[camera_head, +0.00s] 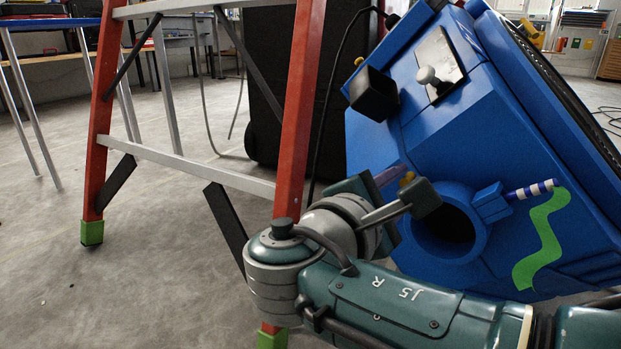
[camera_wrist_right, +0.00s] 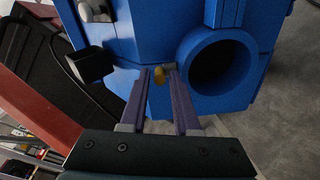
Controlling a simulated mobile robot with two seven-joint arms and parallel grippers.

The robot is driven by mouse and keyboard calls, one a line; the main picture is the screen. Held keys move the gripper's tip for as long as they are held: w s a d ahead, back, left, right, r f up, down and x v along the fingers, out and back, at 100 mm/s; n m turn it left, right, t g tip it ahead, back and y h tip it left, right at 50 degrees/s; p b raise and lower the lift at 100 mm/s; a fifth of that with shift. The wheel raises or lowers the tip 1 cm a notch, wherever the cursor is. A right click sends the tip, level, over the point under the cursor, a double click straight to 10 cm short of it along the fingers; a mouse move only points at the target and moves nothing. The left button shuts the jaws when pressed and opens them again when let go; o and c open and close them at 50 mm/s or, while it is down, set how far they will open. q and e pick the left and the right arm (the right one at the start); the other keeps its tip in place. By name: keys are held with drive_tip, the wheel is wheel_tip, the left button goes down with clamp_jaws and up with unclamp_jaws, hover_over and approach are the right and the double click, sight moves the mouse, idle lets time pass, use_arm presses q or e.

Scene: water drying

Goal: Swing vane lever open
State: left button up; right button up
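The blue machine (camera_head: 430,120) stands tilted in the head view, with a round dark opening (camera_head: 447,225) low on its front. A small yellow-orange lever-like piece (camera_head: 407,178) sticks out left of the opening; it also shows in the right wrist view (camera_wrist_right: 159,76). I cannot tell for certain that it is the vane lever. My right gripper (camera_wrist_right: 159,88) is open, its two purple fingers pointing at the machine with the yellow piece between or just beyond their tips. Contact cannot be made out. A blue-and-white striped rod (camera_head: 530,190) sits right of the opening. My left gripper is out of view.
A grey knob on a metal plate (camera_head: 440,62) and a black block (camera_head: 374,93) project from the machine. A red stepladder (camera_head: 300,110) stands close left of my right arm. A green wavy strip (camera_head: 541,240) marks the machine's front. Open concrete floor lies at left.

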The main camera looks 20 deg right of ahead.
drive_tip(key=shift+s+a+r, duration=0.1)
drive_tip(key=shift+a, duration=0.05)
drive_tip(key=p+v, duration=0.3)
drive_tip(key=v, duration=0.6)
drive_tip(key=shift+s+a+p, duration=0.15)
drive_tip(key=shift+a+p, duration=0.05)
drive_tip(key=shift+p, duration=0.1)
